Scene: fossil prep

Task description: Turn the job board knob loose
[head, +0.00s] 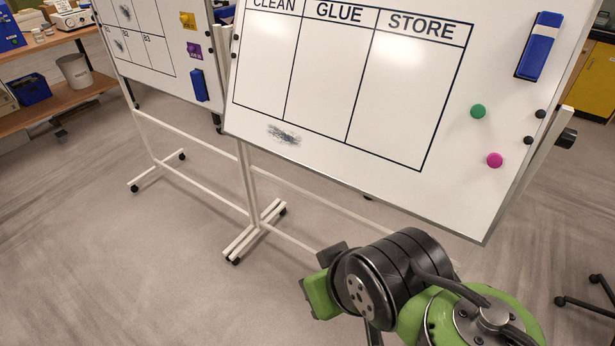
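The job board (400,175) is a white board with columns headed CLEAN, GLUE and STORE, on a white wheeled stand; it looks tilted in the picture. A black knob (567,138) sticks out at its right edge, on the stand's upright. My arm, green and black, reaches in from the bottom right, below the board. Its end lies low in the picture, left of and well apart from the knob. The fingertips cannot be made out behind the wrist parts, and nothing held is visible.
Green (478,111) and pink (494,160) magnets and a blue eraser (540,46) are on the board's right side. A second whiteboard (160,75) stands at left. A wooden shelf (75,98) is farther left. Dark chair legs (590,303) show at lower right. Floor at lower left is clear.

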